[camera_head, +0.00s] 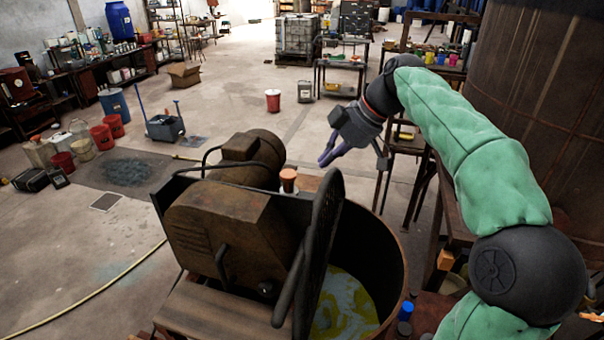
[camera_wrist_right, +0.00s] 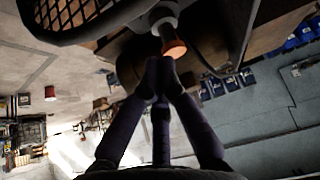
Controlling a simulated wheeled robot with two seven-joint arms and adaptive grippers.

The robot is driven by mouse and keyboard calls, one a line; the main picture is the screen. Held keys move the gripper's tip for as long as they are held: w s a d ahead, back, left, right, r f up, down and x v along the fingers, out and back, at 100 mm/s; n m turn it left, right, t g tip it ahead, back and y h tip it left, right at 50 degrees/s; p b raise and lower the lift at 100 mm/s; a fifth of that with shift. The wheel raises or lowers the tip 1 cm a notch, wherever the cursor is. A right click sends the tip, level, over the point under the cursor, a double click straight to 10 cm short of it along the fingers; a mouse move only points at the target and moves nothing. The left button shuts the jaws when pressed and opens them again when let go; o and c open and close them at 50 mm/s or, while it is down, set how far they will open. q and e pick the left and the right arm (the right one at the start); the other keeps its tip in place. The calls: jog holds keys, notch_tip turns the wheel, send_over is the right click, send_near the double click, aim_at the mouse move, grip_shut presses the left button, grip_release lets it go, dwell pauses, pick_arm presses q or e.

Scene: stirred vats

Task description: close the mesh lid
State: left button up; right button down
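The mesh lid (camera_head: 322,235) stands raised, nearly edge-on, on the open round vat (camera_head: 385,245), with yellow-and-white liquid showing inside. In the right wrist view the lid's dark rim and mesh (camera_wrist_right: 72,14) show at the top left. My right gripper (camera_head: 326,160) is beyond the lid, above the vat's far side and apart from the lid. In the wrist view its purple fingers (camera_wrist_right: 160,68) come together at the tips, with nothing seen between them. My left gripper is in neither view.
A rusty motor housing (camera_head: 225,230) stands left of the lid. An orange-topped fitting (camera_head: 288,180) stands behind the lid; it also shows just past my fingertips (camera_wrist_right: 173,47). A bench stands close right of the vat. Open floor lies left, with buckets (camera_head: 103,137).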

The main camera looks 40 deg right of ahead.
aim_at(294, 191)
jog(key=x, duration=1)
jog(key=shift+w+a+f, duration=0.15)
jog(key=shift+w+f, duration=0.05)
jog(key=shift+w, duration=0.1)
jog(key=s+d, duration=0.2)
jog(key=shift+s+d+r, duration=0.15)
jog(key=shift+s+r, duration=0.1)
jog(key=shift+s, duration=0.05)
jog(key=shift+s+d, duration=0.2)
jog(key=shift+s, duration=0.2)
jog(key=shift+w, duration=0.15)
